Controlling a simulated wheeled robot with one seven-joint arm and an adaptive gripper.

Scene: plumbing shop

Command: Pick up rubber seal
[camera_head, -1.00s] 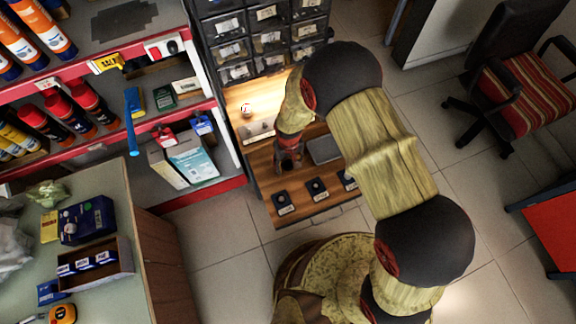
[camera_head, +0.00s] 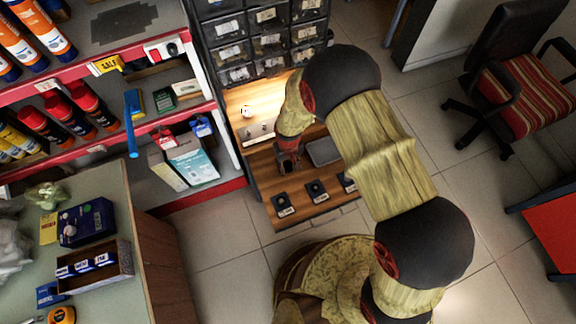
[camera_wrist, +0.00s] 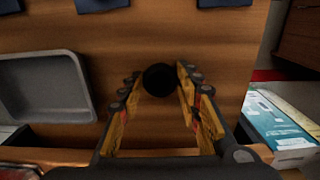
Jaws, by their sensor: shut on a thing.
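The rubber seal (camera_wrist: 160,79) is a small, round black piece between my fingertips in the wrist view. My gripper (camera_wrist: 158,84) is shut on it, with one finger on each side. The seal appears above the wooden counter, but I cannot tell how high. In the head view my gripper (camera_head: 289,160) is over the counter (camera_head: 262,178), left of the grey tray, and the seal cannot be made out there.
The shallow grey tray (camera_head: 323,151) lies beside my gripper; it also shows in the wrist view (camera_wrist: 45,88). Dark square pads (camera_head: 316,189) line the counter's front edge. Drawer bins (camera_head: 270,42) stand behind. A red-edged shelf (camera_head: 190,110) with boxes is at the left.

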